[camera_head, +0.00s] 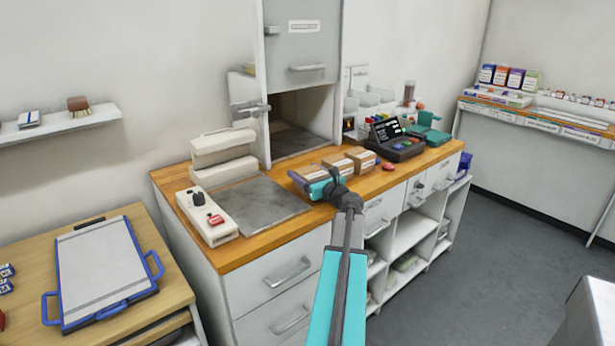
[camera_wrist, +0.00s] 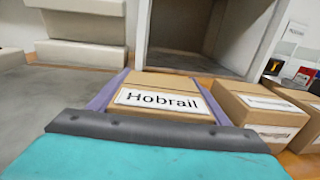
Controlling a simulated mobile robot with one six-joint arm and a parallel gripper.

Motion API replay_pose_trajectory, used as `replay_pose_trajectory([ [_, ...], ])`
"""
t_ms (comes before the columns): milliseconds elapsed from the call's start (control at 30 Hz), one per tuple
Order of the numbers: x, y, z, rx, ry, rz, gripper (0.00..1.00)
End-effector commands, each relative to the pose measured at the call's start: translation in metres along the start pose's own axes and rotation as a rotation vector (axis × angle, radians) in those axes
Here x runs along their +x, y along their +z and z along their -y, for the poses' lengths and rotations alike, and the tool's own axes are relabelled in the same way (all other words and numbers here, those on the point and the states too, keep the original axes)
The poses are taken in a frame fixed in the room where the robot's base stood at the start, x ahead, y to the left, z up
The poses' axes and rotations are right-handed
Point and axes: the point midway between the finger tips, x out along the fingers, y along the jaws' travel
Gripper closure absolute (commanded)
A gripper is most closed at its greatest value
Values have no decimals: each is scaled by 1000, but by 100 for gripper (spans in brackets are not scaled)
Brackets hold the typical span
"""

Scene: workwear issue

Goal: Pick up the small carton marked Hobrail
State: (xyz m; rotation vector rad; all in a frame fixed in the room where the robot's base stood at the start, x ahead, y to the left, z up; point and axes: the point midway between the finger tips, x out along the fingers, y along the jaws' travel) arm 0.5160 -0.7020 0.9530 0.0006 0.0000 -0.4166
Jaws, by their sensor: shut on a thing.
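The small carton marked Hobrail (camera_wrist: 165,90) is brown with a white label, and it sits between the two purple fingers of my gripper (camera_wrist: 160,98) in the wrist view. My gripper is shut on it. In the head view the carton (camera_head: 308,172) is the leftmost of a short row on the wooden counter, and my gripper (camera_head: 316,180) reaches it from the front. I cannot tell whether the carton is clear of the counter. Its lower front is hidden by my gripper.
Two similar cartons, a middle one (camera_head: 338,163) and a right one (camera_head: 360,158), stand close on its right. A grey plate (camera_head: 245,204) lies to the left. Behind is an open hatch (camera_head: 300,118). A dark keypad device (camera_head: 394,142) stands further right.

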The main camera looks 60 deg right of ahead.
Motion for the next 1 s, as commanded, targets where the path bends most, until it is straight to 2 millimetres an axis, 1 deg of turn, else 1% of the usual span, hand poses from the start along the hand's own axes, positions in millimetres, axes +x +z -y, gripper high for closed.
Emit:
replay_pose_trajectory([
  [167, 0, 8, 0, 0, 0, 2, 58],
  [367, 0, 28, 0, -2, 0, 2, 58],
  [433, 0, 37, 0, -2, -1, 2, 58],
  [533, -21, 36, 7, -1, -3, 1, 58],
  [800, -78, 41, 28, 0, -4, 1, 58],
  [1000, -115, 46, 42, -1, -3, 1, 58],
])
